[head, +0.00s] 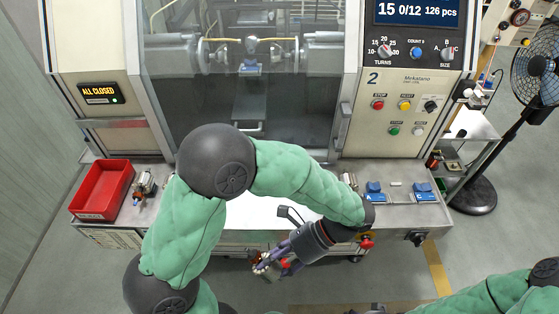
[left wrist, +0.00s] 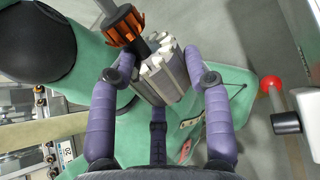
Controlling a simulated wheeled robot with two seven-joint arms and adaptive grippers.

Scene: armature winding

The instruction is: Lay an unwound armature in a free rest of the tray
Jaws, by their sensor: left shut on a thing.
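My left gripper (head: 272,264) hangs in front of the machine's front ledge, pointing down and left. The armature has a grey slotted core with pale slot edges and an orange-brown commutator (left wrist: 124,25) on a dark shaft. I see no copper winding on the core. In the head view the armature is small and mostly hidden by the fingers. I cannot make out the tray's rests clearly. My right gripper is not in view; only part of its arm shows at lower right.
A red bin (head: 102,190) stands at the ledge's left end, with a small part (head: 144,184) beside it. Blue holders (head: 375,191) sit on the right. The winding machine's window (head: 240,100) is behind. A red knob (left wrist: 270,83) shows right of the fingers. A fan stands far right.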

